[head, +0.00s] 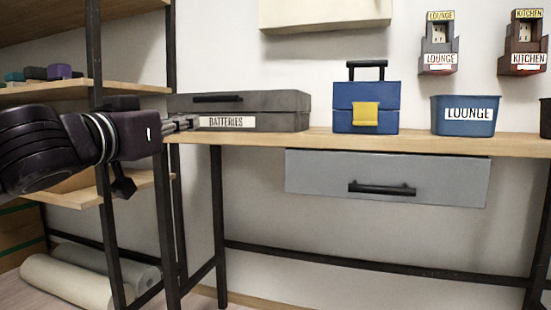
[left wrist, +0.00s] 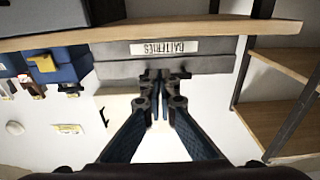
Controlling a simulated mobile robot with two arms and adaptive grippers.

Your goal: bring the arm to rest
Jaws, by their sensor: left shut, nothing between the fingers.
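My left gripper (head: 184,123) reaches in from the left of the head view, in front of the shelf post and the left end of the bench. Its fingers are shut and empty. The left wrist view shows the gripper (left wrist: 163,76) with its fingertips together, overlapping the grey batteries box (left wrist: 205,65) in the picture. Whether they touch it I cannot tell. In the head view the batteries box (head: 270,110) sits lidded on the bench, to the right of the fingertips. My right gripper is in neither view.
The wooden bench (head: 410,143) carries a blue toolbox (head: 347,119) and a blue lounge bin (head: 480,128). A grey drawer (head: 320,175) hangs under it. A shelf rack with dark posts (head: 95,60) stands at left. Rolls (head: 65,282) lie on the floor.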

